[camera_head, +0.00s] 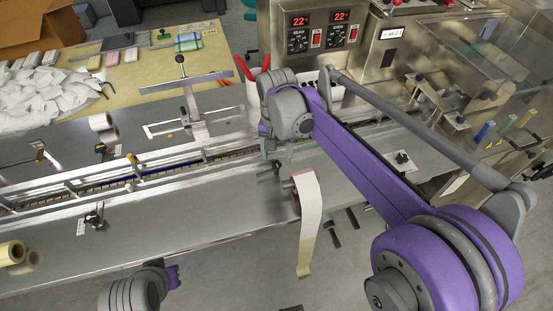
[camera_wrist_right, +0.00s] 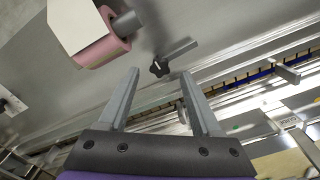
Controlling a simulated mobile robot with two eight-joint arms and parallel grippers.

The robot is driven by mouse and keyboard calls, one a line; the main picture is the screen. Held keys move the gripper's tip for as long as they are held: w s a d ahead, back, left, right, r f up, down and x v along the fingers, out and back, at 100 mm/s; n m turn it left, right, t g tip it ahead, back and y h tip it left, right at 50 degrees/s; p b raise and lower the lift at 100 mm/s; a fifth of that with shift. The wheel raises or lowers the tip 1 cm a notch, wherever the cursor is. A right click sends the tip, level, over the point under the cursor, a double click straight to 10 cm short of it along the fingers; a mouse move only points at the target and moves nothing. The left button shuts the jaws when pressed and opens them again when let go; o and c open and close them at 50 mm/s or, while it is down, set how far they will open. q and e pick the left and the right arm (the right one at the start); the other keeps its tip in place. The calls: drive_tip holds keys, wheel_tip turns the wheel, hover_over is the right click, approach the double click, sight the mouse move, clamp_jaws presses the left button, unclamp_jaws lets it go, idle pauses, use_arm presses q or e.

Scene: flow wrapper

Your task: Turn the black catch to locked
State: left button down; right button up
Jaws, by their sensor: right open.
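Several small black knobs or catches sit on the steel machine deck. One black star-shaped knob (camera_wrist_right: 158,68) on a grey bar lies just beyond and between my right fingertips in the right wrist view. Beside white labels are black catches at the right (camera_head: 402,158), the front left (camera_head: 95,218) and farther back left (camera_head: 103,151). I cannot tell which is the task's catch or read its setting. My right gripper (camera_head: 277,153) is open and empty above the deck, pointing down; its fingers also show in the wrist view (camera_wrist_right: 160,76). My left gripper's fingers are not in view.
A roll with a white strip (camera_head: 308,205) hangs at the deck's front edge, close to my right gripper. A guide rail with a conveyor channel (camera_head: 140,178) runs behind. The control box (camera_head: 318,35) stands at the back.

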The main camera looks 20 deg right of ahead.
drive_tip(key=shift+f, duration=1.15)
clamp_jaws()
